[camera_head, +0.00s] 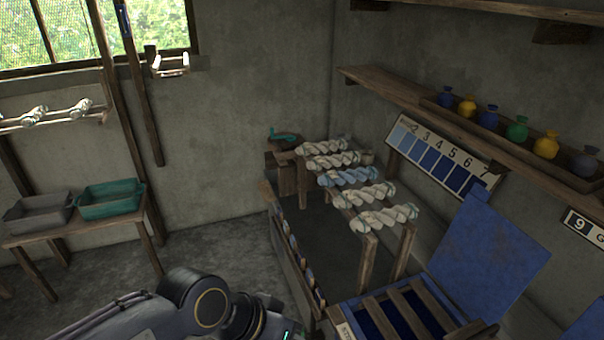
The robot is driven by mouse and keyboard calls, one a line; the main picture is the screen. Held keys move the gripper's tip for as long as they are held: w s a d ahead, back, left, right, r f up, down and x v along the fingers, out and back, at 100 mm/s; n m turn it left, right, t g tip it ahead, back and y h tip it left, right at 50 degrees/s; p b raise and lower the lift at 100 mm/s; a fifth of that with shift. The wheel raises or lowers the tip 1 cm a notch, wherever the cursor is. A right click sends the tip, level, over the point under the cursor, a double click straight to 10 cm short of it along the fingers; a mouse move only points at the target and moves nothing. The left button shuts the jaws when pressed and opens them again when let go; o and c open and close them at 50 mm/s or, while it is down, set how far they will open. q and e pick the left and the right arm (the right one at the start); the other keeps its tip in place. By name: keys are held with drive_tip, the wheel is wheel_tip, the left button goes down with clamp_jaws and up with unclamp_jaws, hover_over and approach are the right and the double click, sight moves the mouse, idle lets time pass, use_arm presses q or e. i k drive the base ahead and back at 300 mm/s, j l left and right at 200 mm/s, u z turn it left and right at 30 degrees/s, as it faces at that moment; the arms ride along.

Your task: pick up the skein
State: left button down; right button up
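Several twisted skeins lie side by side across a wooden rack near the middle of the view. A blue and white skein (348,177) lies in the middle of the row. Pale cream skeins lie behind it (333,161) and in front of it (364,195), and the nearest pale skein (386,217) lies at the front end. Two more pale skeins (35,114) hang or rest on a rail at the far left; I cannot tell which. My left arm reaches in at the bottom, below and left of the rack, but its gripper fingers are out of the picture. My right gripper is not in view.
A grey tray (38,216) and a teal tray (110,201) stand on a low table at left. A shelf with small coloured bottles (517,129) and a numbered blue shade chart (437,158) are at right. A blue open-lidded vat (482,252) stands front right. Floor at left is clear.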

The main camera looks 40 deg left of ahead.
sight(328, 179)
drive_tip(key=u, duration=0.85)
drive_tip(key=i+j+u, duration=0.1)
drive_tip(key=i+j, duration=0.2)
drive_tip(key=i+j+u, duration=0.1)
drive_tip(key=i+j, duration=0.15)
drive_tip(key=i, duration=0.25)
drive_tip(key=i+j+u, duration=0.15)
drive_tip(key=i, duration=0.25)
drive_tip(key=i+j+u, duration=0.1)
drive_tip(key=i+j, duration=0.2)
drive_tip(key=i, duration=0.1)
